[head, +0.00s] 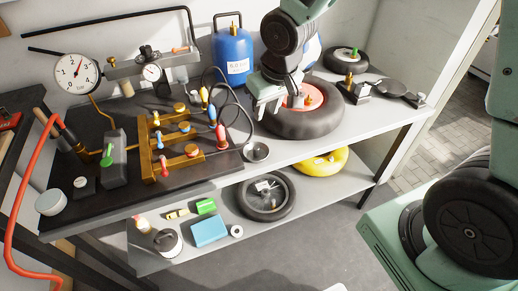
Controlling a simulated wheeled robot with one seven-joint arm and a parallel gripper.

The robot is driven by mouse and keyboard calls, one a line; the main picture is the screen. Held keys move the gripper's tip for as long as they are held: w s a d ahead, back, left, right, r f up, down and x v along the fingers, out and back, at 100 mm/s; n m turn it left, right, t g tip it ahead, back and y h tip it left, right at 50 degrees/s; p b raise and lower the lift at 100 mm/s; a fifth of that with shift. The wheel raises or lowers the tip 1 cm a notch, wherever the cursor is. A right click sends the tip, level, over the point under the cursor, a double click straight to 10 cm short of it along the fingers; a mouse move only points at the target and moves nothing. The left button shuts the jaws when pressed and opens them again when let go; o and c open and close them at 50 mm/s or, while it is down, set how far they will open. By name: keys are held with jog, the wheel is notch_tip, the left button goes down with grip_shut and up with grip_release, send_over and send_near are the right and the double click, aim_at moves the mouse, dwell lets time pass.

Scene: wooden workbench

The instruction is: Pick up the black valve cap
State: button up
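My gripper (268,106) is pale green and hangs low at the left part of a black tyre with a red hub (313,97), which lies flat on the workbench (365,118). Its fingers overlap the tyre and hub in the picture. I cannot tell whether they touch it, how far apart they are, or whether anything is between them. I cannot make out a black valve cap for certain; it may be too small to see or hidden behind the gripper.
A blue tank (233,55) stands behind, left of my arm. Left are a brass manifold (160,150) with coloured fittings, hoses and a pressure gauge (77,73). A small wheel (346,59) and black tool (394,88) lie right. The lower shelf holds a tyre (288,196) and yellow ring (322,163).

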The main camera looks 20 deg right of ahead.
send_over(257, 148)
jog(key=s, duration=0.1)
jog(key=f, duration=1.1)
jog(key=shift+s+d+f, duration=0.1)
jog(key=shift+s, duration=0.1)
jog(key=shift+p+x, duration=0.4)
jog(key=shift+x, duration=2.1)
jog(key=shift+s, duration=0.15)
grip_shut()
